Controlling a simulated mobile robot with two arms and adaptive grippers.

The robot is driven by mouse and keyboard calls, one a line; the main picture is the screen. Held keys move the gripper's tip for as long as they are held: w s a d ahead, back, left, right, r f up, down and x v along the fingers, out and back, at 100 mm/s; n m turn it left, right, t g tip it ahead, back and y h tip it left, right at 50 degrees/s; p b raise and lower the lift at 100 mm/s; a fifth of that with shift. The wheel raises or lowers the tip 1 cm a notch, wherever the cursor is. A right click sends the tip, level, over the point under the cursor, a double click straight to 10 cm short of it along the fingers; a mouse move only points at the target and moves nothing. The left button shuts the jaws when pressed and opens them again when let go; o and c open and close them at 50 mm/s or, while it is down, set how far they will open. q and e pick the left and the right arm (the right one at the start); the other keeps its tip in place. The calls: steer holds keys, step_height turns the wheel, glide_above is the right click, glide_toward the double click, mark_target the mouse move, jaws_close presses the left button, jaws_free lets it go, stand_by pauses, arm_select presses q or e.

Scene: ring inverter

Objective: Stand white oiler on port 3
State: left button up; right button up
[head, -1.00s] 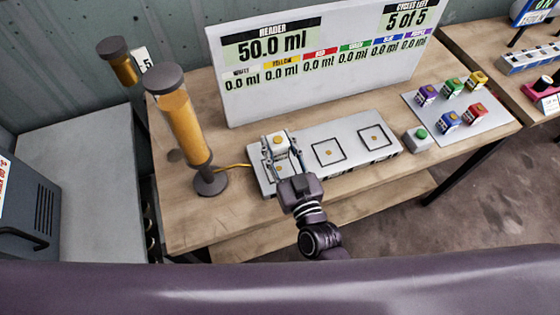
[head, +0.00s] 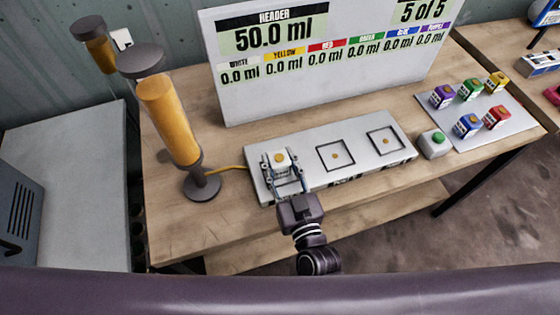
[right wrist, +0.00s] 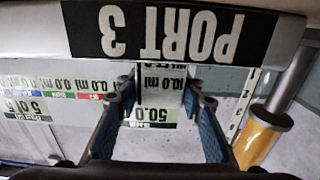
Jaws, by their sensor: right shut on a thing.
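The white oiler (head: 281,160), a small block with a round yellow-orange spot on top, is at the leftmost square of the pale port plate (head: 310,178). My right gripper (head: 283,167) is shut on it, one finger on each side. In the right wrist view the oiler (right wrist: 162,90) shows an upside-down 10.0 ml label between the fingers (right wrist: 160,98). The upside-down PORT 3 label (right wrist: 165,33) is close to it there. The oiler's base is hidden, so I cannot tell whether it touches the plate. My left gripper is not in view.
The middle (head: 335,155) and right (head: 385,141) squares are empty. An amber cylinder (head: 168,118) on a dark stand is left of the plate, with a yellow line to it. A green button box (head: 434,145) and a mat (head: 507,132) with several coloured oilers are right. A display board (head: 300,98) stands behind.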

steer(key=shift+s+r, duration=0.1)
steer(key=shift+s, duration=0.1)
steer(key=o, duration=1.2)
steer(key=shift+w+f, duration=0.1)
steer(key=shift+f, duration=0.1)
steer(key=shift+r, duration=0.3)
steer(key=b+v, duration=0.2)
steer(key=v, duration=0.9)
steer(key=shift+f, duration=0.15)
steer(key=shift+s+d, duration=0.1)
steer(key=shift+s, duration=0.4)
